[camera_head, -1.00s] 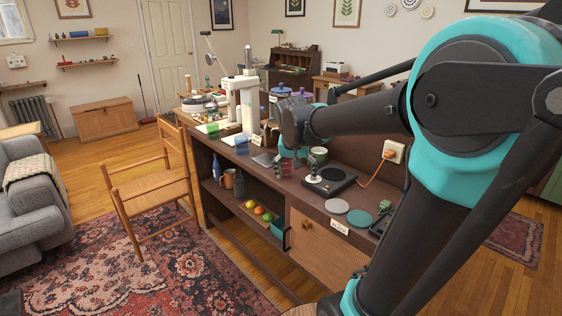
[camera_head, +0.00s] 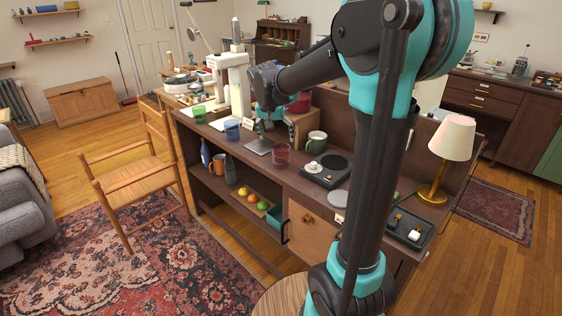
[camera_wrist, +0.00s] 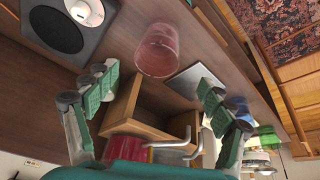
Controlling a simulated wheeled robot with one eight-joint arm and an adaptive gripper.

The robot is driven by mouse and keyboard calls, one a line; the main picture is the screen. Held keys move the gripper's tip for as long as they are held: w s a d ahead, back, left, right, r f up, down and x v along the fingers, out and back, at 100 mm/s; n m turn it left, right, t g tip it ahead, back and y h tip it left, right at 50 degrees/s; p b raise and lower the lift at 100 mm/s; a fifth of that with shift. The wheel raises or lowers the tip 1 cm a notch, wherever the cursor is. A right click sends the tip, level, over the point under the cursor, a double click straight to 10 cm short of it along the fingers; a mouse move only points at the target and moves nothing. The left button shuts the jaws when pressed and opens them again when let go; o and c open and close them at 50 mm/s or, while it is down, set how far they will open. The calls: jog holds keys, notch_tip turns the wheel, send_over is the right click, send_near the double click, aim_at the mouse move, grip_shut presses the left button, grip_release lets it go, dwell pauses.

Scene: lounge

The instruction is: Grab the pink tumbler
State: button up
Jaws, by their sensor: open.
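The pink tumbler (camera_head: 281,154) is a see-through pinkish-red cup standing on the dark sideboard, beside a flat grey square plate (camera_head: 259,147). In the wrist view the tumbler (camera_wrist: 157,52) lies beyond the fingertips, near the upper middle, and is untouched. My gripper (camera_head: 264,127) is above the sideboard, to the upper left of the tumbler in the head view. Its two green-padded fingers are spread apart with nothing between the pads in the wrist view (camera_wrist: 158,84). My arm hides part of the sideboard behind the gripper.
A wooden box (camera_head: 303,127) stands close behind the tumbler; red items show near it. A green mug (camera_head: 316,142) and a black device (camera_head: 328,169) are to the right. A blue cup (camera_head: 232,130) and a white machine (camera_head: 238,88) are to the left.

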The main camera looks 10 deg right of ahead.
aim_at(281, 148)
jog(key=x, duration=0.8)
jog(key=shift+d, duration=0.3)
grip_shut()
dwell(0.3)
